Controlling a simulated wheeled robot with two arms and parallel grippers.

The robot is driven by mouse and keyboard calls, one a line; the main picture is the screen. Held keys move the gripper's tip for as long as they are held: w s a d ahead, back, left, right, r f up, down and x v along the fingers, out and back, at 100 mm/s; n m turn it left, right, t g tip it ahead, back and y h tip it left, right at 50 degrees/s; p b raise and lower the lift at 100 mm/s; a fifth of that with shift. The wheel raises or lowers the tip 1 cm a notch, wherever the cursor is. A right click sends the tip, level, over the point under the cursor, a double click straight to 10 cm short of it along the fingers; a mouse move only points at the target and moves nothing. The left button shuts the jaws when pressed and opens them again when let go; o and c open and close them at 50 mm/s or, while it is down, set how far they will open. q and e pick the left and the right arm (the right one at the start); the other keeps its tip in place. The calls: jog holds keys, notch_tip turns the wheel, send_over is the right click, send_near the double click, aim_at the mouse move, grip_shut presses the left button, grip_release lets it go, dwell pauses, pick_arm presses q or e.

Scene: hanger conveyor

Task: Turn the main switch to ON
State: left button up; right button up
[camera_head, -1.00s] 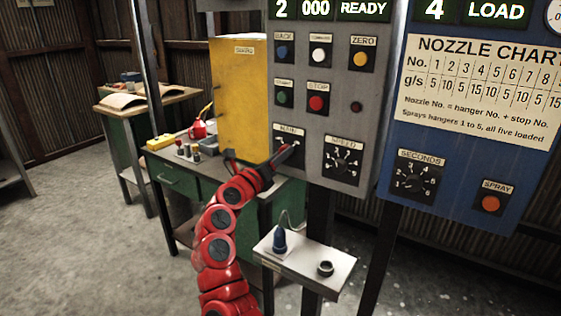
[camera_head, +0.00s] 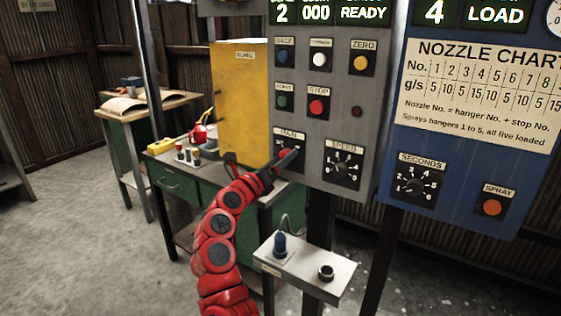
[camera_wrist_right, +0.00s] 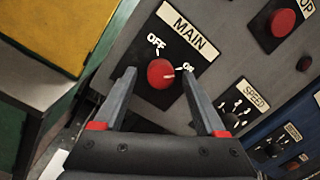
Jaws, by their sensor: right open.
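The main switch is a round red knob (camera_wrist_right: 161,73) on a black plate labelled MAIN, with OFF at upper left and ON at right. Its white mark points right, towards ON. In the head view the MAIN plate (camera_head: 290,143) sits at the lower left of the grey panel, partly hidden by my gripper. My right gripper (camera_wrist_right: 157,71) is open, with one finger on each side of the knob and gaps visible between fingers and knob. In the head view my right gripper (camera_head: 287,159) reaches up to the plate. My left gripper is not in view.
The SPEED dial (camera_head: 343,166) is just right of the switch, with the red STOP button (camera_head: 317,106) above. A yellow cabinet (camera_head: 240,100) stands close on the left. A small shelf (camera_head: 335,287) with a blue-handled tool juts out below.

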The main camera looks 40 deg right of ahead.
jog(key=b+v, duration=0.1)
jog(key=v, duration=1.6)
jog(key=shift+a, duration=0.15)
jog(key=shift+s+f, duration=0.1)
